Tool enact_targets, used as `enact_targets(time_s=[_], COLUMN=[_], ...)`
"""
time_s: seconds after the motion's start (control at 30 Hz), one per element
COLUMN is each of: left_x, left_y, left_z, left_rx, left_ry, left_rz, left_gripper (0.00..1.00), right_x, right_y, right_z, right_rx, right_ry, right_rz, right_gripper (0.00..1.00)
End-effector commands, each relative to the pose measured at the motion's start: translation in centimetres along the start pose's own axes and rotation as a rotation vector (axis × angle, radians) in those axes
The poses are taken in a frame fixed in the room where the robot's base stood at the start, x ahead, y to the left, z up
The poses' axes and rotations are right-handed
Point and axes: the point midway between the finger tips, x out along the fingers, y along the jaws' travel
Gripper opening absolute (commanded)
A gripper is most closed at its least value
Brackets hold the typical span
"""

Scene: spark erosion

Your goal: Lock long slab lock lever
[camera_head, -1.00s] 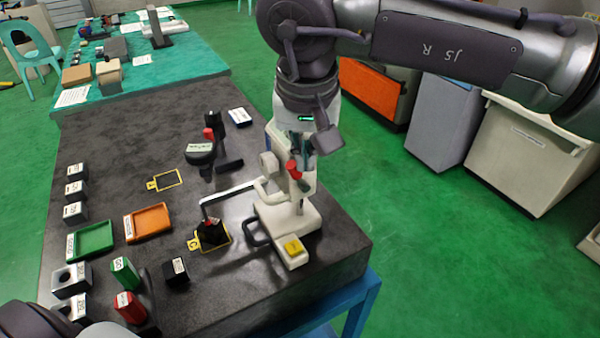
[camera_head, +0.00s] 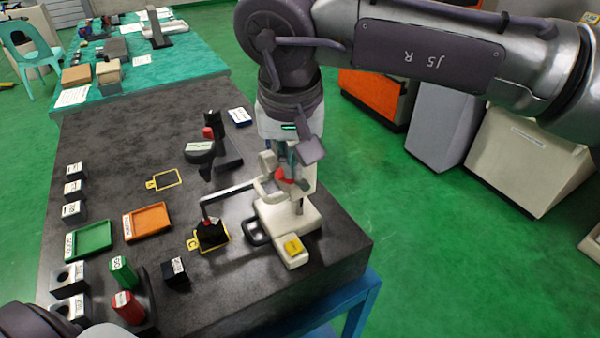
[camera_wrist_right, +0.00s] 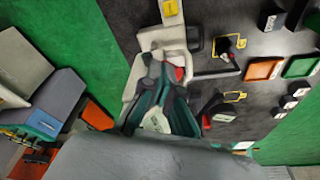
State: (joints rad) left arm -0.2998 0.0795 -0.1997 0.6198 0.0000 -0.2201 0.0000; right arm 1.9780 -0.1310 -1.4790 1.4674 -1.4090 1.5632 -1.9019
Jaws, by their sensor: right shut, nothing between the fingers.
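The white measuring stand (camera_head: 285,222) is at the right edge of the dark slab table, with a long thin arm reaching left. A red lever part (camera_head: 284,176) shows on its upright. It also shows in the right wrist view (camera_wrist_right: 180,73), beside the fingers. My right gripper (camera_head: 279,171) is shut and empty, pointing down at the red part, and partly hides the stand's upright. In the right wrist view its fingertips (camera_wrist_right: 157,56) lie over the stand, close to the red part. I cannot tell whether they touch it. My left gripper is not visible.
A black stand with a red knob (camera_head: 209,132) is behind and left. Orange (camera_head: 147,222) and green (camera_head: 88,240) trays, grey blocks and red and green pieces fill the left and front.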

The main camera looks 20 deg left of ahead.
Motion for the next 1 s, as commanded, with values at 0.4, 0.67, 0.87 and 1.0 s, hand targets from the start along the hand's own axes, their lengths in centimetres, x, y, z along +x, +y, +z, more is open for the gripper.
enact_targets(time_s=[0.4, 0.67, 0.87, 1.0], left_x=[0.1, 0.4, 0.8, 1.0], left_y=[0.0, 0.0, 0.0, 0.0], left_z=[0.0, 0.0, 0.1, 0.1], left_rx=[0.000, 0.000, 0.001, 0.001], left_ry=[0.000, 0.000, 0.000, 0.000], left_rz=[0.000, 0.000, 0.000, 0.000], left_gripper=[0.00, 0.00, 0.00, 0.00], right_x=[0.1, 0.5, 1.0, 1.2], right_y=[-0.4, -0.7, -1.2, -1.5], right_z=[0.2, 0.6, 1.0, 1.2], right_rx=[-0.001, -0.001, -0.001, -0.001], right_ry=[0.000, 0.000, 0.000, 0.000], right_rz=[0.000, 0.000, 0.000, -0.001], right_gripper=[0.00, 0.00, 0.00, 0.00])
